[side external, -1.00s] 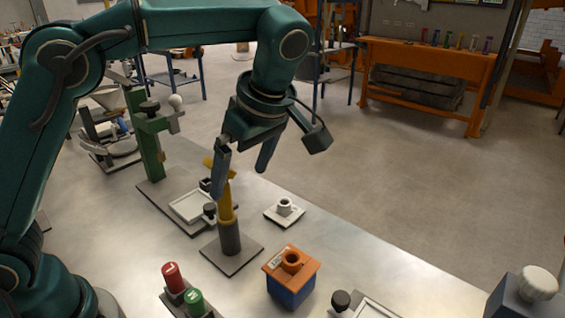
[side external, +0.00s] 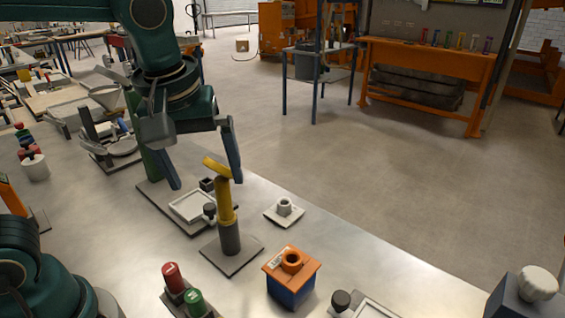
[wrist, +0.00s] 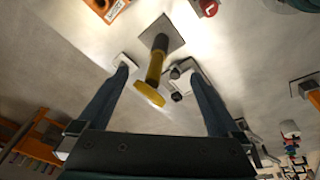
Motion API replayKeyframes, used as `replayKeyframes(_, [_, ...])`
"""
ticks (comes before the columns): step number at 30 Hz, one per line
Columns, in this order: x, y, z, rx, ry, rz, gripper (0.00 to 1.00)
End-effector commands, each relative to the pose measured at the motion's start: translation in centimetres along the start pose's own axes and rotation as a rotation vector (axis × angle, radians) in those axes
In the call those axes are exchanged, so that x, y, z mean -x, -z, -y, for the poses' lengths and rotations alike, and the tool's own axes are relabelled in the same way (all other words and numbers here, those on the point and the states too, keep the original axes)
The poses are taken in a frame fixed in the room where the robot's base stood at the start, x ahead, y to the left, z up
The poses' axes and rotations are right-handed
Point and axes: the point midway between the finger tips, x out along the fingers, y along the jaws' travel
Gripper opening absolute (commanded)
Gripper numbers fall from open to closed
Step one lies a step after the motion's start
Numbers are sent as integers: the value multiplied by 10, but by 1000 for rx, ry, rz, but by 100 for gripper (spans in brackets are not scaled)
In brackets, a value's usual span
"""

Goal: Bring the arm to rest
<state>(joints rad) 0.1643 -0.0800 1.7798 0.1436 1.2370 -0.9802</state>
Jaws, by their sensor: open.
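My gripper (side external: 205,182) is open, with its two blue fingers spread apart and pointing down above the metal table. It also shows in the wrist view (wrist: 163,88), with nothing held between the fingers. A yellow-topped post (side external: 226,203) on a dark grey base stands upright just in front of and to the right of the gripper in the side view. In the wrist view the yellow post (wrist: 154,75) appears between the fingers, farther off; I cannot tell the exact gap.
A framed plate (side external: 192,207) lies behind the post, and a small white holder (side external: 284,210) stands to its right. An orange-and-blue box (side external: 291,275) and red and green cylinders (side external: 175,277) are at the front. A funnel stand (side external: 105,105) is at the back left.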

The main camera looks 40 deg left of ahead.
Motion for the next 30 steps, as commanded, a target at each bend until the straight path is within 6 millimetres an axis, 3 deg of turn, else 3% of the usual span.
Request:
replayKeyframes(9, [0, -34, 46, -474, -159, -109, 100])
replayKeyframes(15, [-9, -50, 62, -684, -192, -189, 100])
replayKeyframes(30, [-14, -55, 66, -754, -197, -213, 100])
